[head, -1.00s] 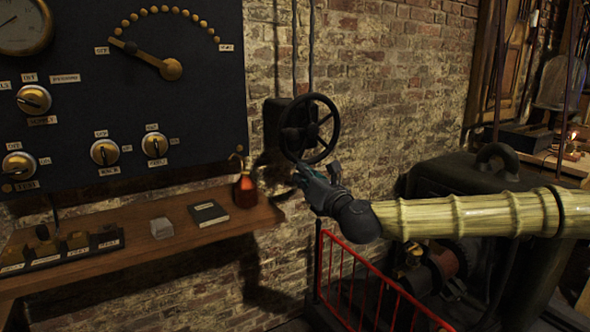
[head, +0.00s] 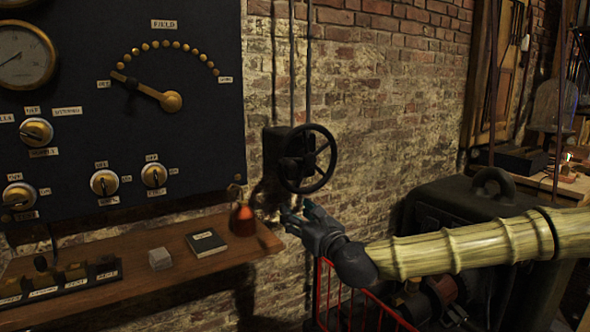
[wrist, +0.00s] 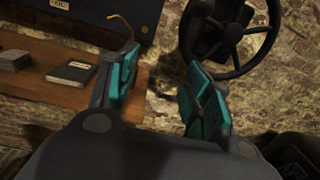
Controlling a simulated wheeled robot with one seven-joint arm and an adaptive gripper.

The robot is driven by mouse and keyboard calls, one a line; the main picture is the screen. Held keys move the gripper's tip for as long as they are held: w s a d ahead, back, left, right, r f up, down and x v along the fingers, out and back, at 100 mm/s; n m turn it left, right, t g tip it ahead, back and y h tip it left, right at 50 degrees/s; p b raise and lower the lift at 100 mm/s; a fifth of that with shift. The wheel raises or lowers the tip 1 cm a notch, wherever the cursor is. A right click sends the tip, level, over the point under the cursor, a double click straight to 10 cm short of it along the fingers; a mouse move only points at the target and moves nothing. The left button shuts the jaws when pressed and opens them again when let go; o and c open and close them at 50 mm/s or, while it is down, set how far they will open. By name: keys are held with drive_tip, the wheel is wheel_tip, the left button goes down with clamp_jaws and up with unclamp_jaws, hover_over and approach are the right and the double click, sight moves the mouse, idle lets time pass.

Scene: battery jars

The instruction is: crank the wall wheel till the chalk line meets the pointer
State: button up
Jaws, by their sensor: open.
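The dark wall wheel (head: 309,158) is mounted on a black box (head: 274,150) on the brick wall, right of the switch panel. Its spokes and rim also show in the wrist view (wrist: 233,32), at upper right. My gripper (head: 296,210) is below the wheel, slightly left of its hub, and appears apart from the rim. In the wrist view my gripper (wrist: 160,75) has its teal-padded fingers spread with nothing between them, and the wheel lies beyond the right finger. I cannot make out a chalk line or a pointer at the wheel in either view.
A wooden shelf (head: 130,262) left of my gripper holds a copper-red oil can (head: 242,220) near its right end, a dark book (head: 206,243) and a pale block (head: 160,259). A red railing (head: 345,302) stands below my arm. A dark machine (head: 450,205) stands at right.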

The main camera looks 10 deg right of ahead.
drive_tip(key=a+n+p, duration=0.1)
drive_tip(key=n+p, duration=0.1)
drive_tip(key=n, duration=0.1)
drive_tip(key=n+g+y+p, duration=0.25)
drive_tip(key=n+p, duration=1.85)
drive_tip(key=n, duration=1.4)
approach(295, 167)
drive_tip(key=w, duration=0.1)
drive_tip(key=shift+t+y, duration=0.25)
drive_tip(key=shift+t, duration=0.1)
drive_tip(key=p+x, duration=0.1)
drive_tip(key=x, duration=0.2)
drive_tip(key=p+x, duration=0.1)
drive_tip(key=x, duration=0.3)
drive_tip(key=f+p+x, duration=0.1)
drive_tip(key=x, duration=0.3)
drive_tip(key=shift+w+a, duration=0.1)
drive_tip(key=shift+a, duration=0.2)
drive_tip(key=shift+c, duration=0.2)
clamp_jaws()
